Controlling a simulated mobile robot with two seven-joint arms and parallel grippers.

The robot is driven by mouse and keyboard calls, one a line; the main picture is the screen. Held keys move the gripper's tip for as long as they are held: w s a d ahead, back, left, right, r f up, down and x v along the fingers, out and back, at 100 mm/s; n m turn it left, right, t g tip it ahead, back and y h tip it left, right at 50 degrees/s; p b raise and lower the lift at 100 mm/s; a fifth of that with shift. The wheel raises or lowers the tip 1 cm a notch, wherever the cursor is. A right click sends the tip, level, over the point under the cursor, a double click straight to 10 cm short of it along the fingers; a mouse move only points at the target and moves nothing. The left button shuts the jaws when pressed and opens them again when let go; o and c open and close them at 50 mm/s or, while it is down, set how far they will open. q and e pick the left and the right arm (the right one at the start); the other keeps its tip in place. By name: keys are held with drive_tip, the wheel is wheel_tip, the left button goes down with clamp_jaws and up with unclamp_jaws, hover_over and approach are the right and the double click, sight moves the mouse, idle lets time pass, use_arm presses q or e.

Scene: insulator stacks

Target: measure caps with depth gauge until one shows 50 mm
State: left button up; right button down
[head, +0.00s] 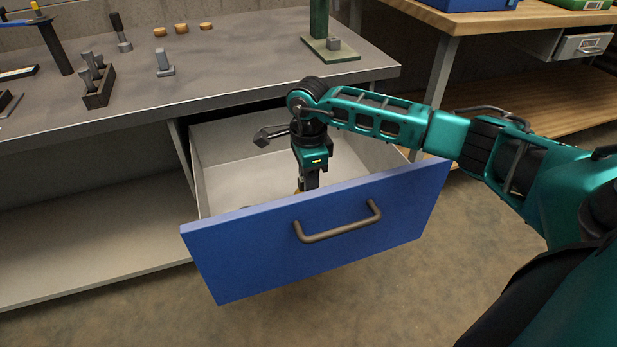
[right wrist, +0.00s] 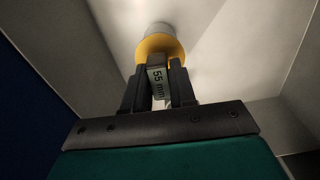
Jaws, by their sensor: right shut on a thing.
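My right gripper (head: 304,188) is down inside the open drawer (head: 214,150). In the right wrist view, its fingers (right wrist: 157,75) are shut on a dark gauge (right wrist: 156,60). The gauge has a label reading "55 mm". At its far end is a yellow cap-like disc (right wrist: 153,44) with a white cylindrical part (right wrist: 159,30) behind it; whether the gauge touches the disc cannot be told. In the head view the gauge is mostly hidden by the gripper and drawer front. Several orange-brown discs (head: 181,28) lie on the bench top. My left gripper is not in view.
The blue drawer front (head: 230,255) with its handle (head: 338,225) stands out from the grey bench (head: 230,70). A dark rack with grey pegs (head: 98,88), a grey stud (head: 163,64) and a green stand (head: 318,43) are on the bench. The floor in front is clear.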

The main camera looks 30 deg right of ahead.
drive_tip(key=shift+f+b, duration=0.35)
drive_tip(key=shift+f, duration=0.1)
idle(0.4)
drive_tip(key=c, duration=0.8)
unclamp_jaws()
drive_tip(key=shift+c, duration=0.2)
